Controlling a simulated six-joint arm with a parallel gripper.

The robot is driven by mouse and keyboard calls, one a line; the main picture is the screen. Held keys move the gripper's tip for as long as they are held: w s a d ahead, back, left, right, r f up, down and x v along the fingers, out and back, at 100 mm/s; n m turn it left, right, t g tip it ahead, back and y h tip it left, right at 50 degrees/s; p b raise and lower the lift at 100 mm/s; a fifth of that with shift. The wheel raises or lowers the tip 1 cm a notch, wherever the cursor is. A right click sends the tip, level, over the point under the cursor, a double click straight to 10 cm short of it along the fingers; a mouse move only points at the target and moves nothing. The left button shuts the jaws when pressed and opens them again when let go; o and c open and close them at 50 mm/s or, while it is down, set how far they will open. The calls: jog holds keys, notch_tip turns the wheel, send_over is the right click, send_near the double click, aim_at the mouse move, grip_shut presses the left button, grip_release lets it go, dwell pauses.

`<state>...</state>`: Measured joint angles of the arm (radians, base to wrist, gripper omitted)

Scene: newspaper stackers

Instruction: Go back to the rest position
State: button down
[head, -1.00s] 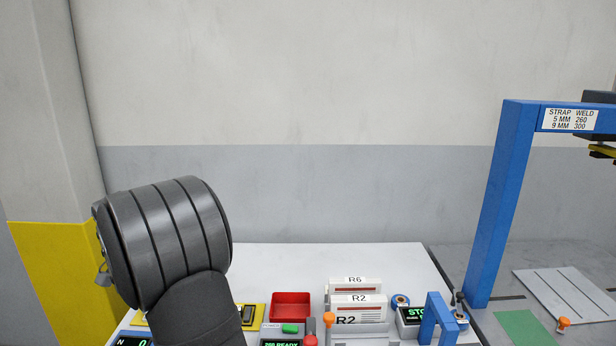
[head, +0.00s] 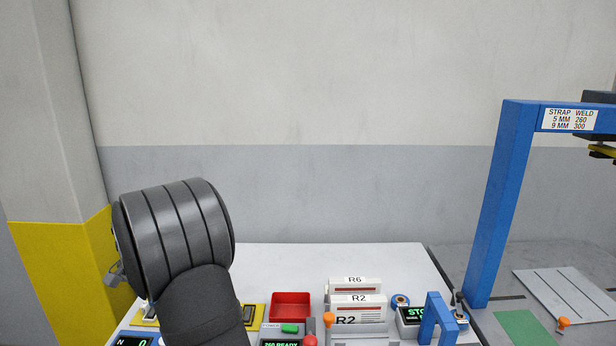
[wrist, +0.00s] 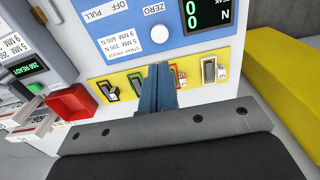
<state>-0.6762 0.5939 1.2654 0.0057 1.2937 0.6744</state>
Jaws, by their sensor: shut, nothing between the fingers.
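My gripper (wrist: 158,85) shows in the wrist view as two blue-grey fingers pressed together, with nothing between them. It hangs over the front of a strap test unit, whose blue panel (wrist: 130,30) carries a white ZERO button (wrist: 160,34) and a display (wrist: 206,14) reading 0 and N. Behind the fingers is a yellow strip (wrist: 112,93) with several small slots. I cannot tell whether the fingers touch it. In the head view my dark arm stands at the lower left and the gripper itself is out of sight.
A red tray (head: 291,304), white bundles marked R6 (head: 354,281) and R2 (head: 358,300), and a small blue arch (head: 437,316) stand on the white table (head: 270,258). A tall blue frame (head: 500,205) rises at right. A yellow-painted pillar (head: 62,270) is at left, near my arm.

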notch_tip(320, 180, up, 6)
dwell(0.4)
